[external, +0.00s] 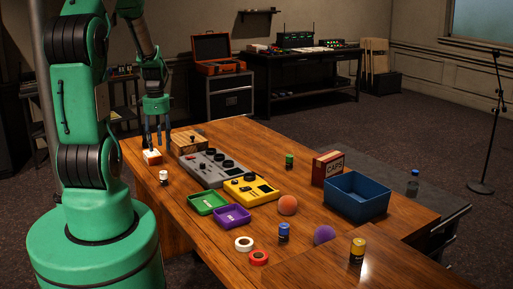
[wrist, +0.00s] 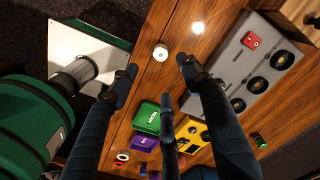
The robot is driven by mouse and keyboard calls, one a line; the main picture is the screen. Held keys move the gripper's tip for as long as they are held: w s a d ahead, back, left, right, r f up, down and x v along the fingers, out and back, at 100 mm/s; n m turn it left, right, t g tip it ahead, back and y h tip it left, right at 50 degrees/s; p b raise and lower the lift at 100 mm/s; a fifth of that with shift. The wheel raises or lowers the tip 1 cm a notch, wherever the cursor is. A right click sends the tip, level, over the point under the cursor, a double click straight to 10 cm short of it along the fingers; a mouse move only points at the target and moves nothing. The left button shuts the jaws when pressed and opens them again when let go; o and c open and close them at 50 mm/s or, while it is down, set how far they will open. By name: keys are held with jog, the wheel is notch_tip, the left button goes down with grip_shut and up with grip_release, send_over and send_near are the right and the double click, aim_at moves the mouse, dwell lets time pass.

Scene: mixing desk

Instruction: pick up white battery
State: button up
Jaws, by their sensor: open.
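The white battery (external: 163,175) stands upright near the left edge of the wooden desk. In the wrist view, the white battery (wrist: 161,52) is seen from above, with its round top showing between and slightly beyond the fingertips. My gripper (external: 157,138) is above the left end of the desk, pointing down, higher than the battery and behind it. In the wrist view, my gripper (wrist: 160,75) has its dark fingers spread wide and empty. Nothing touches the battery.
A wooden box (external: 188,142), grey mixer (external: 212,168) and yellow mixer (external: 250,189) stand nearby. A green tray (external: 207,202) and purple tray (external: 232,216) are further along. Bare wood surrounds the battery.

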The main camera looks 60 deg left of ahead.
aim_at(163, 171)
jog(key=shift+f, duration=0.1)
jog(key=shift+f+b, duration=0.5)
jog(key=shift+f, duration=3.7)
jog(key=shift+w+f+b, duration=0.1)
jog(key=shift+f+b, duration=0.4)
jog(key=shift+f, duration=2.1)
grip_shut()
